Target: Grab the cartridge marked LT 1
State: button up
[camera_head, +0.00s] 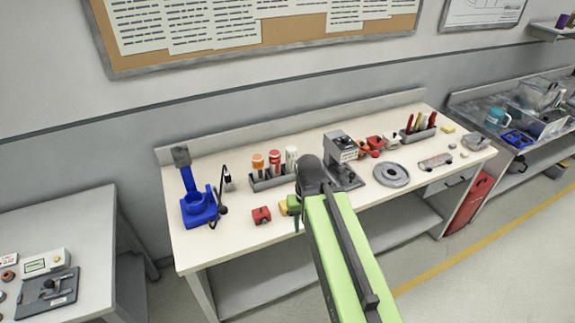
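A grey rack (271,182) on the white workbench holds three upright cylinders that look like cartridges. The left one is orange and white (258,164), the middle one is red and white (275,161), and the right one is mostly white (291,160). Their markings are too small to read, so I cannot tell which is LT 1. My green arm reaches over the bench's front edge from below. Its dark end, with my gripper (298,222), is just right of and in front of the rack. The fingers are too small and partly hidden to show whether they are open.
The workbench (236,240) also bears a blue stand (198,205), a small red block (261,215), a grey machine (342,160) and a round grey disc (391,174). A tool holder (418,133) stands farther right. Another table (95,215) is at the left. Bare floor lies in front.

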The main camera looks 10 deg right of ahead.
aim_at(291, 152)
jog(key=u, duration=0.7)
jog(key=k, duration=0.15)
jog(key=u, duration=3.35)
jog(key=k, duration=1.7)
jog(key=z, duration=1.95)
jog(key=i, duration=1.05)
jog(key=u, duration=0.2)
